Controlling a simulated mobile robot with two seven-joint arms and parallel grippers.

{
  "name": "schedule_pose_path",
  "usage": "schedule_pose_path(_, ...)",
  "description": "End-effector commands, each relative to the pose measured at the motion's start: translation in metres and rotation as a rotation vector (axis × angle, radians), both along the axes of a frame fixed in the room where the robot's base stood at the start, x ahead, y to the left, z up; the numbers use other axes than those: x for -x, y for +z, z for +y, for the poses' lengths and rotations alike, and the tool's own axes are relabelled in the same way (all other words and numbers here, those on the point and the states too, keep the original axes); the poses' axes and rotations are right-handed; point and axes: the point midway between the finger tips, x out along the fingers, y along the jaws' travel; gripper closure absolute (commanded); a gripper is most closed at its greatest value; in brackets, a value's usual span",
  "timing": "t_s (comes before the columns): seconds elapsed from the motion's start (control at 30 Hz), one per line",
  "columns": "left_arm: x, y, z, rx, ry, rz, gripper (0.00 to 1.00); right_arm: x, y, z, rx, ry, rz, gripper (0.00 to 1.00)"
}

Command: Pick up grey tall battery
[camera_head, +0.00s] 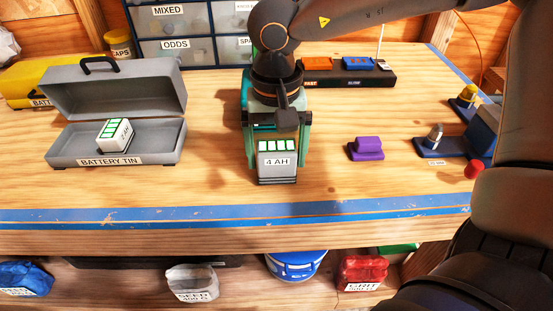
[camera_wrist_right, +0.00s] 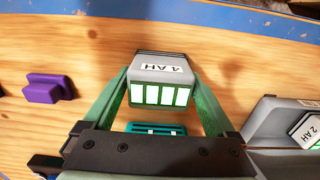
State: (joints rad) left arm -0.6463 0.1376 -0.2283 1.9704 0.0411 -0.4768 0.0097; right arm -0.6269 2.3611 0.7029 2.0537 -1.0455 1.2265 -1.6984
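The grey tall battery (camera_head: 277,165), labelled 4 AH with several green bars, stands upright on the bench near its front edge. It also shows in the right wrist view (camera_wrist_right: 162,72). My right gripper (camera_head: 277,158) is lowered over it, one green finger on each side. In the head view narrow gaps show between the fingers and the battery, so the gripper looks open around it. In the right wrist view the fingertips (camera_wrist_right: 160,82) lie close beside it; contact is not clear. My left gripper is not in view.
A teal block (camera_wrist_right: 157,128) is close behind the battery. An open grey battery tin (camera_head: 60,150) at left holds a white battery (camera_head: 115,135). A purple object (camera_head: 366,148) stands to the right. Drawers (camera_head: 175,48) and a black tray (camera_head: 348,80) are at the back.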

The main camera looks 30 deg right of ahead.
Motion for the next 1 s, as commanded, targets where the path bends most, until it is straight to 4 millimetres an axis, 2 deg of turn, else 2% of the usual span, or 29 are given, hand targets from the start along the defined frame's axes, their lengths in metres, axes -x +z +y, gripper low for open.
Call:
schedule_pose_path(0.07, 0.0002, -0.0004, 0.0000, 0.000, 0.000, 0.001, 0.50, -0.0001, 0.0003, -0.0001, 0.000, 0.000, 0.000, 0.19)
schedule_pose_path(0.77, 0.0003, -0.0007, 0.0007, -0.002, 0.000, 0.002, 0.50, -0.0004, 0.0008, 0.0000, 0.000, 0.000, -0.001, 0.98)
schedule_pose_path(1.0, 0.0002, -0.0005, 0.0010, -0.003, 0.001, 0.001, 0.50, -0.0007, 0.0016, 0.0003, -0.001, 0.000, -0.003, 1.00)
